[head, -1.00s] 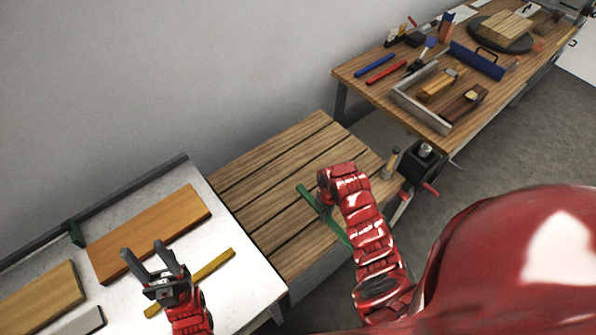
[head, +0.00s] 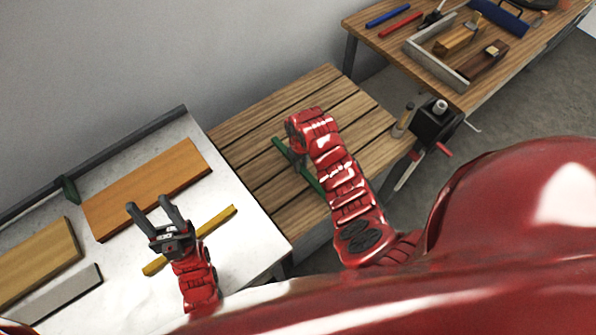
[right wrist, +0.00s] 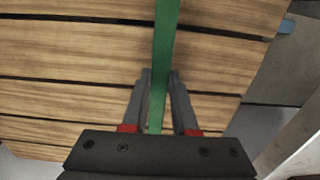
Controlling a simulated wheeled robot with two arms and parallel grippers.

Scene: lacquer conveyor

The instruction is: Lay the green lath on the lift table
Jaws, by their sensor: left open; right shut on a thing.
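The green lath (head: 313,180) is in my right gripper (head: 294,156), over the slatted wooden top of the lift table (head: 330,82). In the right wrist view the lath (right wrist: 166,30) runs lengthwise between the two fingers of the right gripper (right wrist: 160,77), which is shut on it. The slats (right wrist: 70,60) lie below it. I cannot tell whether the lath touches them. In the head view my right forearm hides part of the lath and the fingertips. My left gripper (head: 150,207) is open and empty above the white-topped table, near a yellow strip.
The white-topped table (head: 245,235) on the left holds an orange board (head: 150,185), a yellow strip (head: 215,222), a tan board (head: 35,262) and a grey bar (head: 58,295). A tool bench (head: 375,35) stands at the back right. The lift table's far slats are clear.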

